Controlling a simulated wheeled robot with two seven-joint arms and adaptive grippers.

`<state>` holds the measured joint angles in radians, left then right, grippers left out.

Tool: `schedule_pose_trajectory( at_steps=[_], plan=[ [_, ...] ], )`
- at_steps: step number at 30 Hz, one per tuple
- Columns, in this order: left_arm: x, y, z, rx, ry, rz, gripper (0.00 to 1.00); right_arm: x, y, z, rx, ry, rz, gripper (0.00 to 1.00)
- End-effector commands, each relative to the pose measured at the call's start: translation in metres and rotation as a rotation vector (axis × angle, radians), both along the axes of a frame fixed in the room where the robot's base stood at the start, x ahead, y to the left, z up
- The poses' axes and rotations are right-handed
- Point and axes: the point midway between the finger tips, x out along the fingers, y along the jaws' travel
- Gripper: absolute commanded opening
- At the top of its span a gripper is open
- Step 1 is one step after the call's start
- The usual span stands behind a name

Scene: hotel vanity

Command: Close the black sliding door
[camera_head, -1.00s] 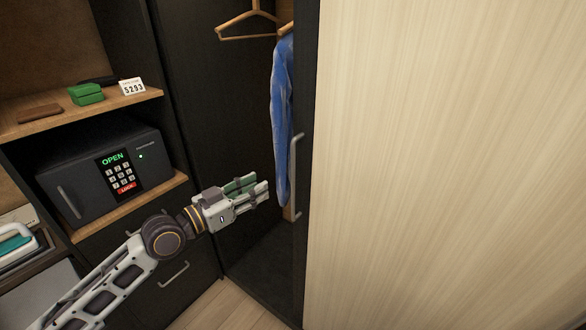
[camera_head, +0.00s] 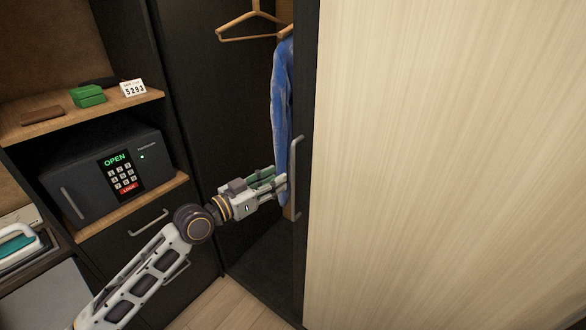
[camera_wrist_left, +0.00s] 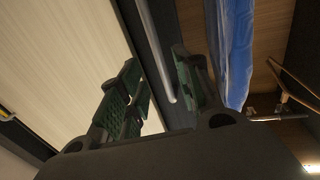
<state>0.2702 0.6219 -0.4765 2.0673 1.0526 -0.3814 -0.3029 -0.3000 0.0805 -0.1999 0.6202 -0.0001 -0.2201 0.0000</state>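The sliding door (camera_head: 430,170) has a pale wood face and a black edge frame (camera_head: 307,90). A grey vertical bar handle (camera_head: 297,150) is fixed on that black edge. The wardrobe opening to the left of the edge is uncovered. My left gripper (camera_head: 283,182) is open and points right, its fingertips close to the handle. In the left wrist view, the handle (camera_wrist_left: 156,50) lies in the gap between the two spread fingers of the left gripper (camera_wrist_left: 155,90). I cannot tell whether they touch it. My right gripper is not in view.
A blue garment (camera_head: 282,110) and a wooden hanger (camera_head: 250,30) hang inside the wardrobe, right behind the gripper. At left, a dark safe (camera_head: 85,175) shows OPEN, under a shelf (camera_head: 60,122) with a green box (camera_head: 88,96). The wardrobe floor (camera_head: 265,270) is clear.

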Motion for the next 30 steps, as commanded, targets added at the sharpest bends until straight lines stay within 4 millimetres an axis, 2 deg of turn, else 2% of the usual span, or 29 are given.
schedule_pose_trajectory(
  at_steps=[21, 30],
  plan=[
    [0.041, -0.045, 0.001, -0.001, 0.0, 0.0, 0.34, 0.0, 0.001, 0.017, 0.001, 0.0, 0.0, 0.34],
    [0.05, -0.055, 0.0, 0.001, -0.001, -0.001, 0.34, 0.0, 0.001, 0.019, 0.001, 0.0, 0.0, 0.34]
  ],
)
